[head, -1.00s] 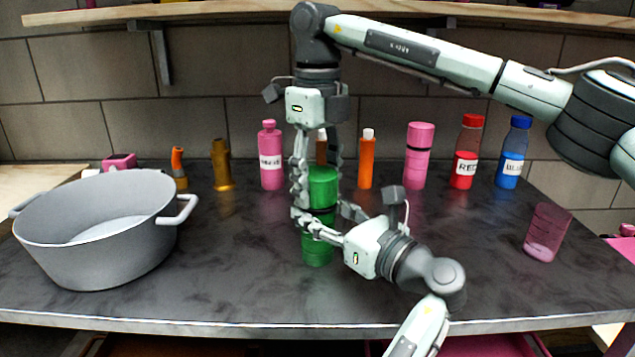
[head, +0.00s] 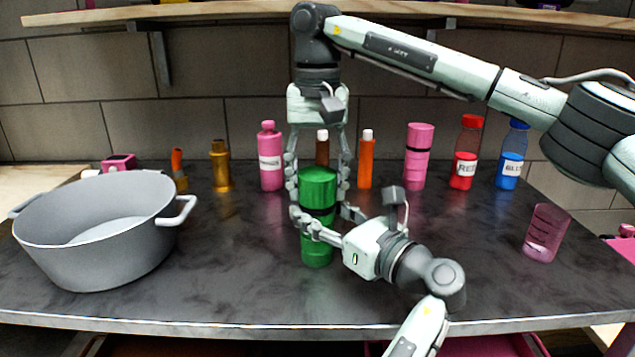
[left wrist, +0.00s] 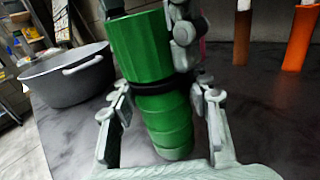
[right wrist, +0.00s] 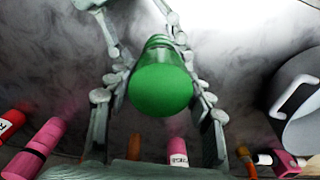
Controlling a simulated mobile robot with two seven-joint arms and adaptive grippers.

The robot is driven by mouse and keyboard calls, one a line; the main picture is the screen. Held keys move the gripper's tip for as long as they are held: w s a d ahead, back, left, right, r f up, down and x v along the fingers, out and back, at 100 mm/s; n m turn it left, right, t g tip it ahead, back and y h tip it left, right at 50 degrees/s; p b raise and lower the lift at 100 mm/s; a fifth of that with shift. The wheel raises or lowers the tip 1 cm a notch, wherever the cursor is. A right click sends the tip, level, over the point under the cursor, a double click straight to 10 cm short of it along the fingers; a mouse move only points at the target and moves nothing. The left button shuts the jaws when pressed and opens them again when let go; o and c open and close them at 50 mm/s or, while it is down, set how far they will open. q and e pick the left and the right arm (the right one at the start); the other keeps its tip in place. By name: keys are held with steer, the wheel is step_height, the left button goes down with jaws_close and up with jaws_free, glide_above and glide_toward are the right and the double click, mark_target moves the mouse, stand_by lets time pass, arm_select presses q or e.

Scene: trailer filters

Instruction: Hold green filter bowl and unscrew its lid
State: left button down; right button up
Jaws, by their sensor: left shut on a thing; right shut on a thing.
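The green filter bowl (head: 317,248) stands upright on the dark counter. Its wider ribbed green lid (head: 318,182) is on top, with a black band between them; lid and bowl also show in the left wrist view (left wrist: 141,45) (left wrist: 165,120). My left gripper (head: 322,212) comes in from the front right and is shut around the bowl's upper part, near the band. My right gripper (head: 318,186) points straight down from above, shut on the lid with a finger on each side. The right wrist view shows the round lid top (right wrist: 160,88). Some finger contacts are hidden.
A large grey pot (head: 95,262) stands at the left. Bottles and tubes line the back, including a pink bottle (head: 270,160), orange tube (head: 366,160), red bottle (head: 465,155) and blue bottle (head: 513,158). A pink cup (head: 546,235) stands at the right. The front counter is clear.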

mark_target(318, 173)
steer(key=shift+r, duration=0.2)
stand_by(0.6)
steer(key=shift+r, duration=0.9)
steer(key=shift+r, duration=0.1)
steer(key=shift+r, duration=1.95)
arm_select(q)
steer(key=c, duration=0.7)
jaws_free()
